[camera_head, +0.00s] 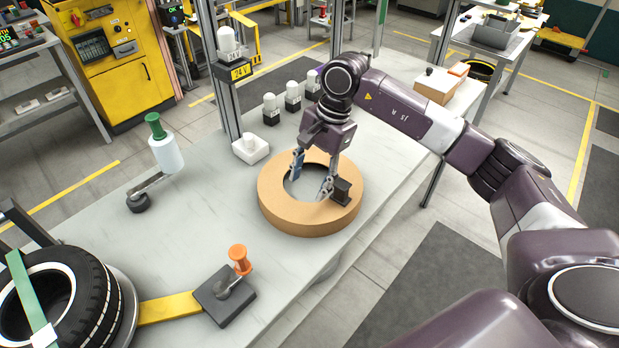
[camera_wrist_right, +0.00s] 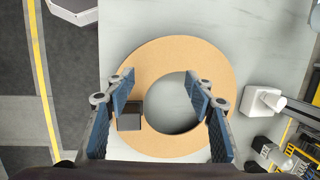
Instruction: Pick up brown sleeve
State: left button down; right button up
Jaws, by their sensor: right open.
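The brown sleeve is a wide, flat tan ring (camera_head: 285,213) lying on the white table; it also shows in the right wrist view (camera_wrist_right: 165,52). A small dark block (camera_head: 342,190) sits on its rim at the right; it also shows in the right wrist view (camera_wrist_right: 130,118). My right gripper (camera_head: 312,178) is open and empty, pointing down over the ring. In the right wrist view its blue-padded fingers (camera_wrist_right: 160,90) stand on either side of the hole. I cannot tell how far the fingertips are above the ring. My left gripper is not in view.
A tyre (camera_head: 58,290) with a green strap is at the left. A toggle clamp with an orange handle (camera_head: 239,260) and one with a green-capped white handle (camera_head: 165,150) stand on the table. White-topped lamps (camera_head: 270,108) and a metal post (camera_head: 222,85) stand behind the ring.

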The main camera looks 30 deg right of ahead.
aim_at(342, 184)
jog(key=d+h, duration=0.1)
jog(key=d, duration=0.1)
jog(key=d+r+h, duration=0.1)
jog(key=d, duration=0.5)
jog(key=shift+w+d+r+g+h, duration=0.1)
jog(key=shift+w+r+g+h, duration=0.1)
jog(key=shift+r+g+h, duration=0.15)
jog(key=shift+s+d+f, duration=0.1)
jog(key=shift+d+f, duration=0.05)
jog(key=shift+f, duration=0.15)
jog(key=shift+s+f+p, duration=0.1)
jog(key=shift+f+p, duration=0.45)
jog(key=shift+f, duration=0.25)
jog(key=f+p, duration=0.2)
jog(key=f, duration=0.1)
jog(key=f+p, duration=0.1)
jog(key=shift+s+f, duration=0.25)
jog(key=shift+s, duration=0.15)
jog(key=shift+f, duration=0.45)
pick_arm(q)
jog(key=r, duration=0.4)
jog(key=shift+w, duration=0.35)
pick_arm(e)
grip_shut()
jog(key=shift+w, duration=0.1)
